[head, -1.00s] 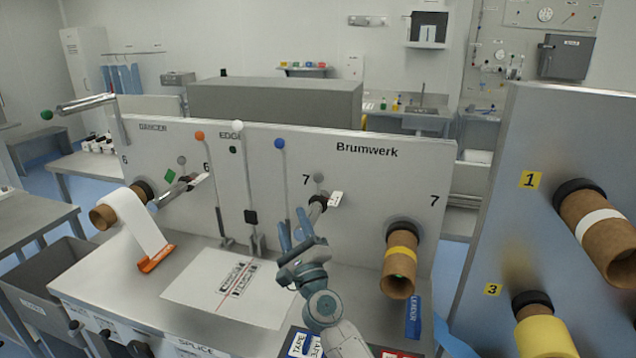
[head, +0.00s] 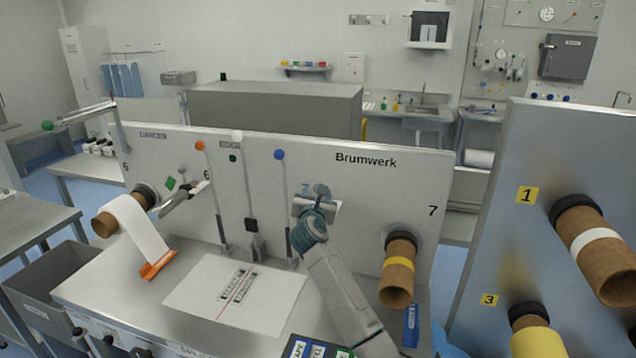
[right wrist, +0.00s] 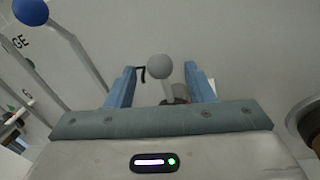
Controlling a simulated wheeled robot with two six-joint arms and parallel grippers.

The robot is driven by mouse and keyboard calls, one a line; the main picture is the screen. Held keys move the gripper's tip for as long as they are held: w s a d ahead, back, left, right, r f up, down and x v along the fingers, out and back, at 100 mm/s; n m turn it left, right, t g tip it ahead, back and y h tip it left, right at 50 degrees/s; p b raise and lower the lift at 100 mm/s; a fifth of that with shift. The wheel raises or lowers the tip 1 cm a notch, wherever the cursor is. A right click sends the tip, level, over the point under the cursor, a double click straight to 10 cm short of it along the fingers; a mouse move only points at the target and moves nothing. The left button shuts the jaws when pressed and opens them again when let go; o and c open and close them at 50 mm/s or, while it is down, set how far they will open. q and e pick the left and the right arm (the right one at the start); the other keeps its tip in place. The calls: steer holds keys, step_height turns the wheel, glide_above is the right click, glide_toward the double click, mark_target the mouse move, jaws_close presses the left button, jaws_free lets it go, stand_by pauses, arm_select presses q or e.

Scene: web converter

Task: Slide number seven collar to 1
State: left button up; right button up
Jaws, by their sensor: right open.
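My right gripper (head: 315,192) is in front of the Brumwerk panel, over the spot of the station 7 bar and its collar, and hides most of them. In the right wrist view its blue fingers (right wrist: 160,72) are open. A grey ball knob (right wrist: 159,66) on a short stem shows between them, apart from both. A small dark and reddish part (right wrist: 178,97), perhaps the collar, is partly hidden behind the gripper's edge. A pale tag edge (right wrist: 212,87) shows by the right finger. No scale marks can be read on this bar. My left gripper is out of view.
The station 6 bar (head: 180,198) with a white tag is at the left. A blue-knobbed lever (head: 280,155) stands just left of my gripper. A yellow-banded cardboard core (head: 397,275) sticks out to the right. A yellow "1" label (head: 527,195) is on the right panel.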

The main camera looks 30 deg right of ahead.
steer(key=shift+p+x, duration=0.5)
steer(key=shift+x, duration=1.45)
